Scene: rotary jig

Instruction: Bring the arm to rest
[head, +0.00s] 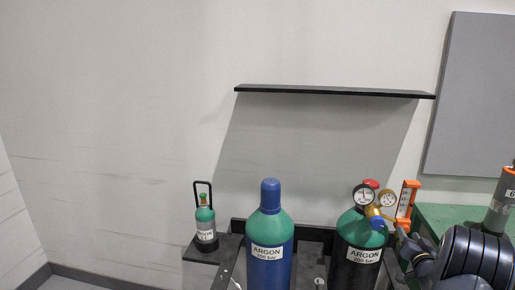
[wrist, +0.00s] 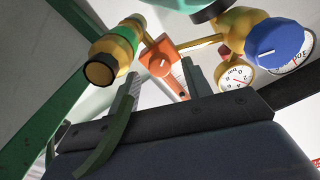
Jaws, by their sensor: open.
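My arm comes in from the right in the head view, and my gripper (head: 402,238) is just below the orange flowmeter (head: 407,203), partly hidden. In the wrist view my gripper (wrist: 163,85) has its two fingers apart, with nothing held between them. The orange flowmeter body (wrist: 163,62) shows beyond the gap between the fingers; I cannot tell whether they touch it. The regulator gauges (head: 365,196) sit on top of the right argon cylinder (head: 362,262). In the wrist view a gauge (wrist: 236,78) and a blue knob (wrist: 276,46) are right of the fingers.
A blue and green argon cylinder (head: 270,255) stands left of the right one. A small green cylinder (head: 205,225) stands further left. A green bench (head: 440,215) with a grey cylinder (head: 503,200) is at the right. A black shelf (head: 335,92) is on the wall above.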

